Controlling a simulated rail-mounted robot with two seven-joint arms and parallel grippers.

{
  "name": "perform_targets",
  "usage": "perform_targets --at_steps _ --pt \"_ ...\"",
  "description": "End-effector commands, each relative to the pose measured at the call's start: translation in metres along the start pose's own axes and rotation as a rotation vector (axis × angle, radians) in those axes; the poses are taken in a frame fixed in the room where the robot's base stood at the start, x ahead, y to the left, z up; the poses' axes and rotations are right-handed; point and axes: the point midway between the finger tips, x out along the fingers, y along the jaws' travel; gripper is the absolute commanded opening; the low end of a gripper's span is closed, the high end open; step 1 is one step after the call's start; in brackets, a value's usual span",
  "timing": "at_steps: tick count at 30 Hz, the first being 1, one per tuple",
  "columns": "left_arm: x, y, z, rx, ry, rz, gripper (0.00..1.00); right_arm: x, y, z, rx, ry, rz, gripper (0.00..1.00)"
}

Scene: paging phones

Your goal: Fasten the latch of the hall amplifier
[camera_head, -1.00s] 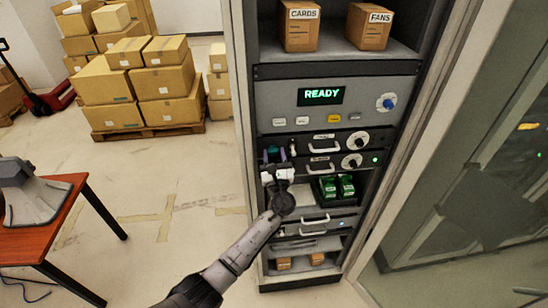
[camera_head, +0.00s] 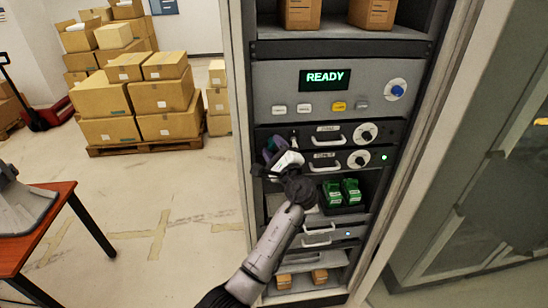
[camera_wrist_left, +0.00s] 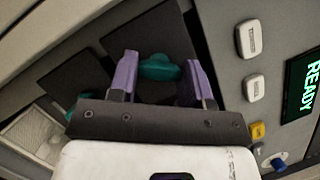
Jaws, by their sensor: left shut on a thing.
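Two black amplifier units sit one above the other in the rack, the upper one (camera_head: 296,133) and the lower one (camera_head: 345,160). Each has a pale handle and a round dial; their small labels are too blurred to read. My left gripper (camera_head: 272,147) is at the left end of these units, tilted. In the left wrist view its purple fingers (camera_wrist_left: 158,75) are shut on a teal latch knob (camera_wrist_left: 158,68). A second teal piece (camera_wrist_left: 78,104) shows left of the fingers. The gripper hides most of the latch in the head view. My right gripper is not in view.
Above is a grey panel with a green READY display (camera_head: 325,79) and buttons. Below is a bay with green blocks (camera_head: 342,191), then a unit with a handle (camera_head: 318,236). A rack post (camera_head: 238,130) stands close left. A red-brown table (camera_head: 40,225) is at left.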

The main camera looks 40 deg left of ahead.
Motion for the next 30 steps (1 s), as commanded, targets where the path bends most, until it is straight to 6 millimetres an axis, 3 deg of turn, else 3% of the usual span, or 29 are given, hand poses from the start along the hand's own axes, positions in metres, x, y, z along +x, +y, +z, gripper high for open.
perform_targets --at_steps 4,15,30 --pt "-0.001 0.002 -0.002 -0.132 0.000 0.054 0.21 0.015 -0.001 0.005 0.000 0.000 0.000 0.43" --pt "0.000 -0.001 0.000 -0.410 0.001 0.170 0.21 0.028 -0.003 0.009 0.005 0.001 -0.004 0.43" --pt "0.000 -0.002 0.001 -0.587 0.001 0.243 0.21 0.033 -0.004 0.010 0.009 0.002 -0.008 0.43"
